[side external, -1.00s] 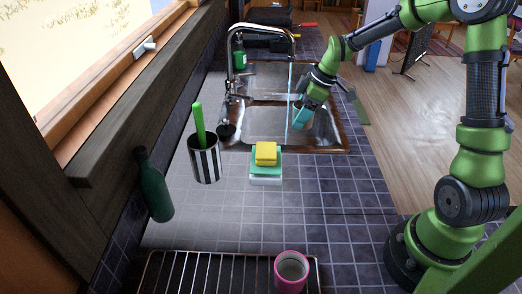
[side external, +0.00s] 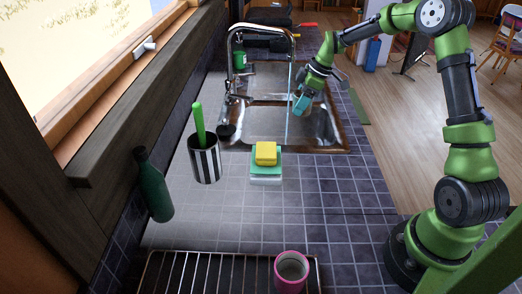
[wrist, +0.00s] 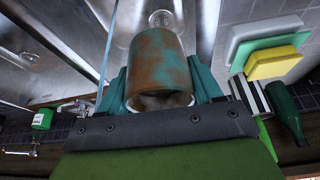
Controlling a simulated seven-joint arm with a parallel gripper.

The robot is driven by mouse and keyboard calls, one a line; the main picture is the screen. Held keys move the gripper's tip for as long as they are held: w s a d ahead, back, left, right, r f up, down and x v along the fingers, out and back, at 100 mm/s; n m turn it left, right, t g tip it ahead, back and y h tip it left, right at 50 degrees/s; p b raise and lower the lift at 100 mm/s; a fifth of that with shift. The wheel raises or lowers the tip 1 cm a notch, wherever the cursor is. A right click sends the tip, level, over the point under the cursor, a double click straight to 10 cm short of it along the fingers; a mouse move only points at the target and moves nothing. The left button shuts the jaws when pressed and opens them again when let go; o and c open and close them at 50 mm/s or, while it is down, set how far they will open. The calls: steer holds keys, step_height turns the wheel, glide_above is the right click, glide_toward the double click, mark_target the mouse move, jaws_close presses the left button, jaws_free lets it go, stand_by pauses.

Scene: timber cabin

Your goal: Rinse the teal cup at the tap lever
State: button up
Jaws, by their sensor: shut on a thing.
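The teal cup (side external: 301,104) is in my gripper (side external: 307,95), over the sink basin in the side view. In the wrist view the cup (wrist: 158,62) has brown stains over its teal wall, and its opening faces my gripper. The teal fingers (wrist: 158,92) are shut on it from both sides. The chrome tap (side external: 262,29) arches over the basin, and its lever (side external: 236,96) seems to be at the base on the left. A thin blue water stream (side external: 290,80) falls from the spout just left of the cup. The stream (wrist: 107,45) looks apart from the cup.
Yellow and teal sponges (side external: 266,155) lie in front of the sink. A striped holder (side external: 205,160) with a green handle and a dark green bottle (side external: 153,187) stand at left. The right counter is clear.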

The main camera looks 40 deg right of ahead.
steer(key=w+d+f, duration=0.1)
steer(key=w+d, duration=0.1)
steer(key=w, duration=0.5)
steer(key=shift+w+d+f, duration=0.2)
steer(key=shift+w+f, duration=0.05)
steer(key=shift+d, duration=0.2)
stand_by(0.5)
steer(key=shift+s+d, duration=0.2)
steer(key=shift+d, duration=0.2)
steer(key=shift+w+a, duration=0.1)
steer(key=shift+a, duration=0.1)
steer(key=shift+w+a, duration=0.1)
steer(key=shift+a, duration=0.3)
steer(key=shift+d, duration=0.1)
steer(key=shift+s+d, duration=0.2)
steer(key=shift+d, duration=0.3)
steer(key=shift+s, duration=0.1)
steer(key=shift+s+a, duration=0.4)
steer(key=shift+s, duration=0.85)
steer(key=shift+s+a, duration=0.45)
steer(key=shift+s, duration=0.75)
steer(key=shift+s+a, duration=0.4)
steer(key=shift+s, duration=0.85)
